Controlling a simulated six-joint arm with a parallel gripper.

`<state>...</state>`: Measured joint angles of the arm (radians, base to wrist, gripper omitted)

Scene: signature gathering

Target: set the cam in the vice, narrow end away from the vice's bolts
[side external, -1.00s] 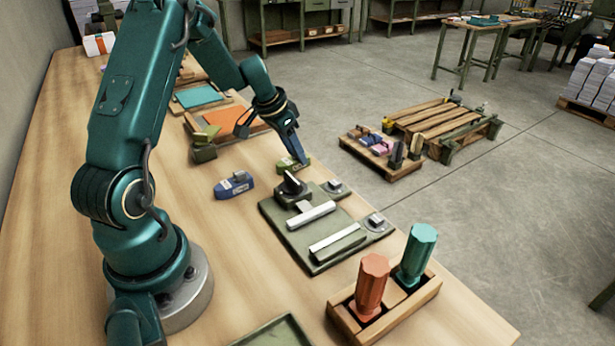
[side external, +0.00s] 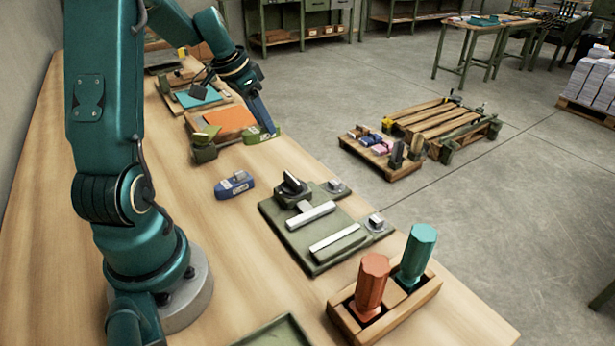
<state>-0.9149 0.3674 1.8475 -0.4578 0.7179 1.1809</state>
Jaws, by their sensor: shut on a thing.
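My gripper (side external: 267,129) is shut on a small green piece (side external: 258,138), tapered in outline, probably the cam; it is just above or on the bench near the orange board, and I cannot tell whether it touches the wood. A similar blue piece (side external: 234,184) with a light label lies on the bench left of the vice. The vice (side external: 287,236) is a green plate with two pale jaw bars, a dark lever block (side external: 292,191) at its far left, and two bolts (side external: 335,186) (side external: 376,221) along its right side. Nothing lies between the jaws.
Beyond the vice is an orange board (side external: 228,119), with a dark green block (side external: 204,149) beside it and a teal board (side external: 199,96) farther off. A wooden holder (side external: 424,292) with orange and teal handles stands at the near right. Bare bench surrounds the blue piece.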

